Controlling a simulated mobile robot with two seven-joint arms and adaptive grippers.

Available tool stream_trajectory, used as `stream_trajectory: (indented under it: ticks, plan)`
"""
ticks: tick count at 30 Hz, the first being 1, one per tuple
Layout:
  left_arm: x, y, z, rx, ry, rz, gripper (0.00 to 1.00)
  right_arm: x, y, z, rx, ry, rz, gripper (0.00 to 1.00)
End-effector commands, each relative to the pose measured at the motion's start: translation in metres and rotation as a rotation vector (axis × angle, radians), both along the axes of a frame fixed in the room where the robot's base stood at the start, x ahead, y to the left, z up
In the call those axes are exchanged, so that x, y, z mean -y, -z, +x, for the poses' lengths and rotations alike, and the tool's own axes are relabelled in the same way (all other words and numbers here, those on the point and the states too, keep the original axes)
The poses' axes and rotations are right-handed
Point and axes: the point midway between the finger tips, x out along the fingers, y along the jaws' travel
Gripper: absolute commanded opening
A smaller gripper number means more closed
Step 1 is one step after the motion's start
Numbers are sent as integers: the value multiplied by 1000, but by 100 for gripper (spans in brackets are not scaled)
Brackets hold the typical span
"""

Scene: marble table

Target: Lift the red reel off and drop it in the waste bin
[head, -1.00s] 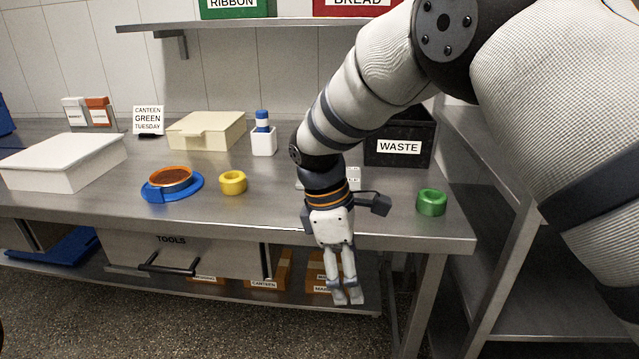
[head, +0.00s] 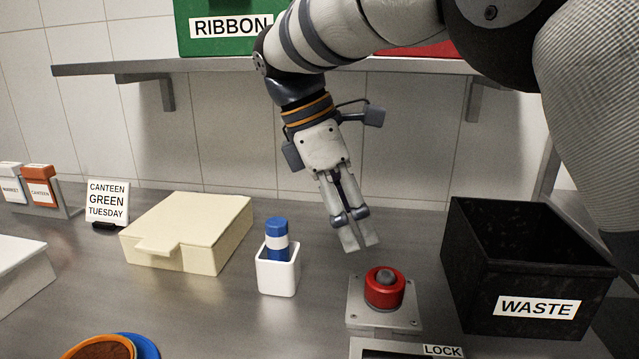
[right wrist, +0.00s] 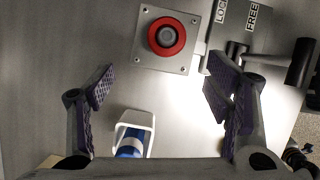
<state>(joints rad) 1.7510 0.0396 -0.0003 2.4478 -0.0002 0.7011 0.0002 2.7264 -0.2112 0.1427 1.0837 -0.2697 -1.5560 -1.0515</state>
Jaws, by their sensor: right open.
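The red reel (head: 385,291) sits around a grey post on a square metal plate (head: 358,315) on the table. The right wrist view shows the reel (right wrist: 180,38) from above, with the post's top in its middle. My right gripper (head: 359,238) is open and empty, pointing down above and a little left of the reel in the head view. In the right wrist view the gripper (right wrist: 160,90) has its fingers wide apart, and the reel lies beyond the fingertips. The black waste bin (head: 468,285), labelled WASTE, stands open to the right of the plate. My left gripper is not in view.
A white cup (head: 278,275) with a blue-and-white bottle stands left of the plate. A cream box (head: 195,225) is farther left. A panel labelled LOCK (head: 440,351) adjoins the plate; the right wrist view shows LOCK and FREE (right wrist: 252,16). A shelf (head: 220,66) runs above.

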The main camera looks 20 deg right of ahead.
Motion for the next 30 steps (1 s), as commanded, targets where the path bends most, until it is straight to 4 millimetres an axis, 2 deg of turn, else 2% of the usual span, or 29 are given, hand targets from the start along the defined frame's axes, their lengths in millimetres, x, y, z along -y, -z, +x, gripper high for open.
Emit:
stream_trajectory:
  ticks: [2, 5, 15, 18, 23, 30]
  plan:
    - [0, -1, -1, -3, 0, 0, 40, 1, 0, -1, 1, 1, 0, 72]
    - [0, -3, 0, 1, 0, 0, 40, 5, 9, -2, 0, 1, -2, 72]
    - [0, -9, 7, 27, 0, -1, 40, 34, 83, -11, 1, 1, 0, 72]
    - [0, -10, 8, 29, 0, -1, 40, 40, 98, -13, 2, 1, 0, 72]
    - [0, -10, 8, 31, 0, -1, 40, 45, 109, -13, 3, 1, -1, 72]
    - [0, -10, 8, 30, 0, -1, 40, 45, 110, -13, 4, 1, 0, 72]
